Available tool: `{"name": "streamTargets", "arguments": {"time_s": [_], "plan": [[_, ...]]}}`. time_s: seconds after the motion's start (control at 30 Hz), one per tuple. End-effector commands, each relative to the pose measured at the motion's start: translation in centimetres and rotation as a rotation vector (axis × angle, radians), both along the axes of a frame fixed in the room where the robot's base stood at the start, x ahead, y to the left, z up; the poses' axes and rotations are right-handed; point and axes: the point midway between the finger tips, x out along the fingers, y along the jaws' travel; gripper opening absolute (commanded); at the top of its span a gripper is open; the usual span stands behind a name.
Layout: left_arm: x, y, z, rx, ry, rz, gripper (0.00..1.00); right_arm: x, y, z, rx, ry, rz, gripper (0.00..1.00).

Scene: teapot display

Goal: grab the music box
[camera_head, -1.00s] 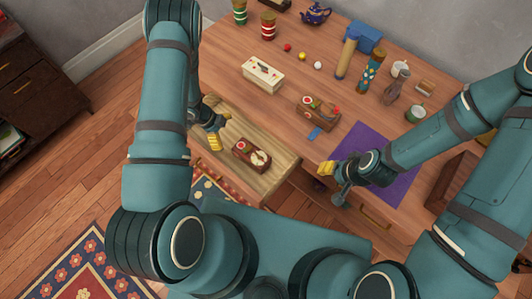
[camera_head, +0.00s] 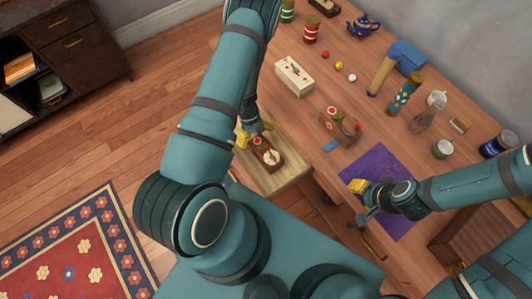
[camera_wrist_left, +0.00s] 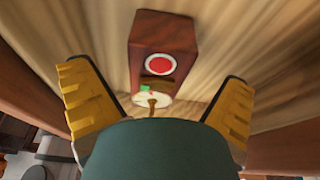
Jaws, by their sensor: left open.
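My left gripper (camera_head: 255,134) is open at the box's far end. In the left wrist view the music box (camera_wrist_left: 165,45) lies ahead, between the two spread yellow fingers of my left gripper (camera_wrist_left: 158,105), with gaps on both sides. My own gripper body hides the lower part of that view. My right gripper (camera_head: 360,196) is over the purple mat; its finger opening is unclear.
A similar wooden box (camera_head: 340,126) with red parts stands on the table near a cream box (camera_head: 294,76) and a blue block (camera_head: 332,146). The purple mat (camera_head: 378,162) is at the front right. Jars, tubes and a blue teapot (camera_head: 363,24) stand farther back.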

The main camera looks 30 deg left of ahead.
Motion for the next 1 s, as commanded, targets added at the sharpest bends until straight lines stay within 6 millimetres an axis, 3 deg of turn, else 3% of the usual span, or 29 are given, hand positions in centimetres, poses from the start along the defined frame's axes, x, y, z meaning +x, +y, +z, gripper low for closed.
{"name": "streamTargets", "arguments": {"time_s": [0.13, 0.43, 0.7, 1.0], "plan": [[-0.8, -2.2, 0.0, -0.001, 0.0, 0.001, 1.0, -0.1, 0.0, -0.2, 0.0, 0.002, 0.001, 0.47], [-1.5, -4.2, 0.0, -0.001, 0.001, 0.001, 1.0, -0.1, 0.0, -0.4, 0.0, 0.003, 0.002, 0.47], [-1.9, -5.2, -4.0, 0.0, 0.001, 0.002, 1.0, -0.5, 0.1, -1.5, 0.002, 0.011, 0.008, 0.47], [-2.0, -5.5, -4.8, 0.002, 0.0, 0.001, 1.0, -0.6, 0.1, -1.6, 0.002, 0.012, 0.009, 0.47]]}}
